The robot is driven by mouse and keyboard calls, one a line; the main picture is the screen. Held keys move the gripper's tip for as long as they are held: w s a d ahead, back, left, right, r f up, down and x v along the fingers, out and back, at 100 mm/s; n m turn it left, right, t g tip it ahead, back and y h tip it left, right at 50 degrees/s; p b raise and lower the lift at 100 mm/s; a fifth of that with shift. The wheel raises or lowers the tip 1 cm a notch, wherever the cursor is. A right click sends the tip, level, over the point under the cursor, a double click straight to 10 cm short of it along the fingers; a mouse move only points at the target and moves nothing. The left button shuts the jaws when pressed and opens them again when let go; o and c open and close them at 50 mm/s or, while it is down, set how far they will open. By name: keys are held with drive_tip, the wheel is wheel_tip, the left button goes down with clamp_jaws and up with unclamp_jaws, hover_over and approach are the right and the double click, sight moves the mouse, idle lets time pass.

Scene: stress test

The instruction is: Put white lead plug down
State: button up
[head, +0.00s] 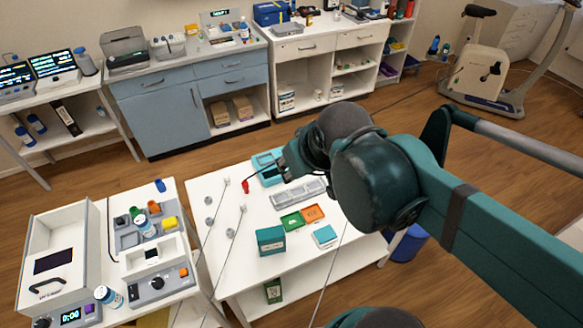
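My gripper (281,168) is over the far part of the white table (210,275), close to a teal tray or case (262,160). Its fingers are small and partly hidden by my arm, so I cannot tell whether they are open or shut. No white plug shows clearly between them. A dark thin lead runs from near the gripper to a red plug (245,187) on the table. Small pale plug-like pieces stand left of it, one at the back (227,182) and one nearer the front (242,209), with thin leads. I cannot tell which is the white lead plug.
A grey compartment tray (298,193), a green tray (292,221), an orange tray (313,214), a teal box (270,240) and a light teal box (325,236) share the table. A side bench (185,305) with devices stands left. The table's front left is clear.

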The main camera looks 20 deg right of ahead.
drive_tip(key=shift+s+a+r+m, duration=0.1)
drive_tip(key=shift+s+a+m, duration=0.2)
drive_tip(key=shift+s+a, duration=0.25)
drive_tip(key=shift+o, duration=0.4)
drive_tip(key=shift+w+a, duration=0.15)
drive_tip(key=shift+w, duration=0.05)
drive_tip(key=m+g+h+b, duration=0.1)
drive_tip(key=m+g+b, duration=0.65)
drive_tip(key=m, duration=1.05)
hover_over(242, 203)
drive_tip(key=shift+t, duration=0.45)
drive_tip(key=f, duration=3.1)
drive_tip(key=shift+s+a+f, duration=0.1)
drive_tip(key=shift+a+f, duration=0.35)
drive_tip(key=shift+f, duration=0.25)
drive_tip(key=shift+f+b, duration=0.1)
drive_tip(key=shift+b, duration=0.2)
drive_tip(key=shift+d+f, duration=0.2)
drive_tip(key=shift+f, duration=1)
